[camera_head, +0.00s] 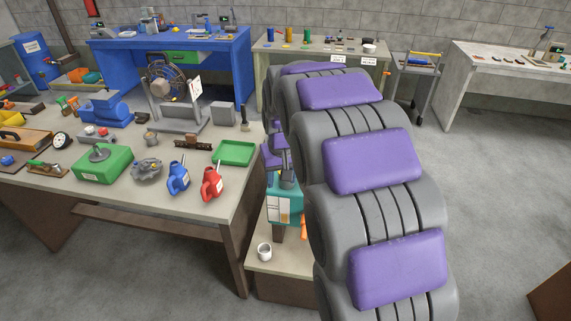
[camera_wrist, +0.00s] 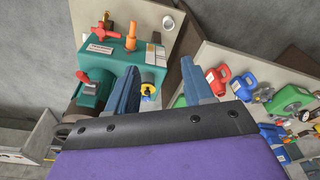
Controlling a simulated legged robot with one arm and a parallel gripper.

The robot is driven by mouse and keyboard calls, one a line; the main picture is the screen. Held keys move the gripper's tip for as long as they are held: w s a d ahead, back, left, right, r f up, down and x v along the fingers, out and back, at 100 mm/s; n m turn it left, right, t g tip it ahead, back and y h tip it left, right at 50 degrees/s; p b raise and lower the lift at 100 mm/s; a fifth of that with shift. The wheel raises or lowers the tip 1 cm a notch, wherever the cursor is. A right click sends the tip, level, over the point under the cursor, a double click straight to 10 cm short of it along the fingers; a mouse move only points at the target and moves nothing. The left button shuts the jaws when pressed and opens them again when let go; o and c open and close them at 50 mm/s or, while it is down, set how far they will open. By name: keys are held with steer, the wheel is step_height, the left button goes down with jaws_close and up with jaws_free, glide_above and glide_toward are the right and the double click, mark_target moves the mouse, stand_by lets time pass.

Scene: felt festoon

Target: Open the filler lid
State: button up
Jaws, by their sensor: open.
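A teal machine (camera_wrist: 122,61) stands on a low bench in the wrist view, and part of it shows beside my arm in the head view (camera_head: 284,208). On it are a red star-shaped handle (camera_wrist: 96,32), an upright orange part (camera_wrist: 131,36), a red lever (camera_wrist: 84,77) and a round yellow-and-black part (camera_wrist: 149,90). I cannot tell which part is the filler lid. My gripper (camera_wrist: 160,63) is open, its two blue fingers apart with nothing held between them. The left finger overlaps the machine in the picture; contact cannot be told. My arm hides much of the machine in the head view.
A workbench (camera_head: 120,205) at left holds a green box (camera_head: 102,164), a blue jug (camera_head: 178,178), a red jug (camera_head: 212,184) and a green tray (camera_head: 234,152). A small white cup (camera_head: 264,252) stands on the low bench (camera_head: 285,262).

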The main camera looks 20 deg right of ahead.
steer(key=w+d+f+t, duration=0.1)
steer(key=w+d+f, duration=0.1)
steer(key=w+d, duration=0.35)
steer(key=w+d+f+t+p, duration=0.1)
steer(key=w+d+f, duration=0.15)
steer(key=w, duration=0.55)
steer(key=w+d+f+t, duration=0.1)
steer(key=w+d+f, duration=0.1)
steer(key=w+d, duration=0.35)
steer(key=shift+m+h, duration=0.3)
steer(key=shift+m, duration=0.1)
steer(key=x, duration=0.6)
steer(key=b+x, duration=0.1)
steer(key=x, duration=0.4)
steer(key=a+x, duration=0.1)
steer(key=x, duration=0.5)
steer(key=shift+w+a+f, duration=0.15)
steer(key=shift+w+f, duration=0.1)
steer(key=shift+w, duration=0.1)
jaws_close()
